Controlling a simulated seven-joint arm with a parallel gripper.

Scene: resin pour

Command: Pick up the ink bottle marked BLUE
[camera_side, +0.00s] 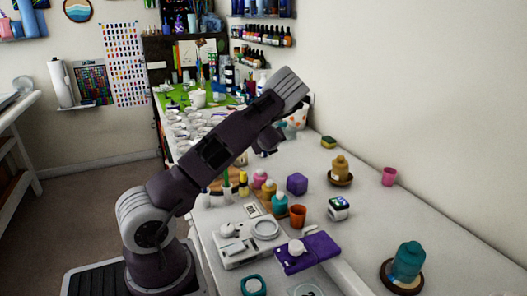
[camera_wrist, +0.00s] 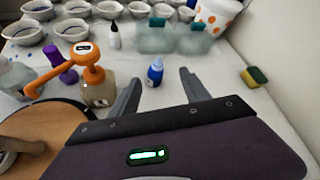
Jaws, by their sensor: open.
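In the wrist view a small blue bottle (camera_wrist: 155,74) with a white label stands upright on the white table. I cannot read the label. My gripper (camera_wrist: 160,78) is open and empty. The bottle shows in the gap between its fingers, beyond the fingertips and slightly left of centre. In the side view my gripper (camera_side: 276,138) is out over the table, where its fingers are hard to make out. I cannot pick out the blue bottle there.
An orange pump bottle (camera_wrist: 92,76) stands close to the left finger. A dark-capped bottle (camera_wrist: 115,40), several white bowls (camera_wrist: 72,30) and a spotted cup (camera_wrist: 217,16) are farther back. A sponge (camera_wrist: 254,76) lies at right. A round wooden board (camera_wrist: 75,132) is at left.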

